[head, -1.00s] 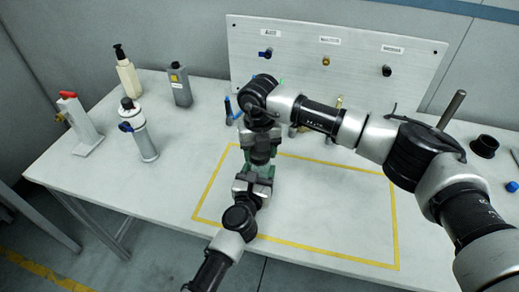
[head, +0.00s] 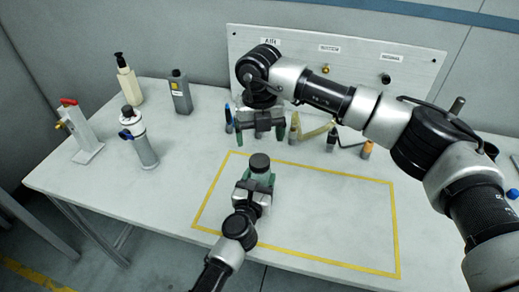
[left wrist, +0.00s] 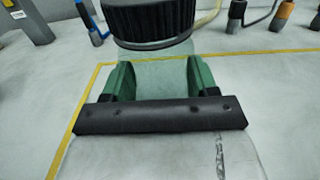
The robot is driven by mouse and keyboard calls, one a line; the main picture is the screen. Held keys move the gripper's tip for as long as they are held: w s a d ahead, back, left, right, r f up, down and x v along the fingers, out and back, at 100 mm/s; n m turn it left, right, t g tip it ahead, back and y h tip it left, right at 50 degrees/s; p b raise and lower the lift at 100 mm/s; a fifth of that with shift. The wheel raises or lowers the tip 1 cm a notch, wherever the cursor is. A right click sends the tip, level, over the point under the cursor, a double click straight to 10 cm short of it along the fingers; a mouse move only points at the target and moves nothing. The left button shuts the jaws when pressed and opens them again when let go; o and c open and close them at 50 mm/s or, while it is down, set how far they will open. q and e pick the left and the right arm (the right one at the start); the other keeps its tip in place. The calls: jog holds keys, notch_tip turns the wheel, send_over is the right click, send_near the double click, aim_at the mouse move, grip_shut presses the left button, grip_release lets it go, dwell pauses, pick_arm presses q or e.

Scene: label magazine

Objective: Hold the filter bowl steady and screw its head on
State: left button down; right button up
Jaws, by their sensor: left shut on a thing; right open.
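The filter bowl (left wrist: 155,76) is clear and stands upright in the left wrist view, between green finger pads. My left gripper (head: 257,181) is shut on it, inside the yellow outline. The black ribbed head (head: 259,161) sits on top of the bowl, and it also fills the top of the left wrist view (left wrist: 150,18). It looks level; I cannot tell how tight its thread is. My right gripper (head: 260,132) is open and empty, behind the head and apart from it. The lower bowl is mostly hidden by my left gripper in the head view.
A filter unit with a blue knob (head: 140,140), a pump bottle (head: 128,80), a grey bottle (head: 180,92) and a red-handled valve (head: 78,130) stand at left. Several hose ends (head: 295,128) lie behind, before the upright panel (head: 300,60). The yellow outline's right side is clear.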

notch_tip(320, 180, up, 4)
jog(key=shift+f, duration=0.1)
pick_arm(q)
jog(key=shift+c, duration=1)
grip_release()
jog(key=v, duration=1.1)
jog(key=shift+w, duration=0.1)
pick_arm(e)
jog(key=shift+r, duration=0.2)
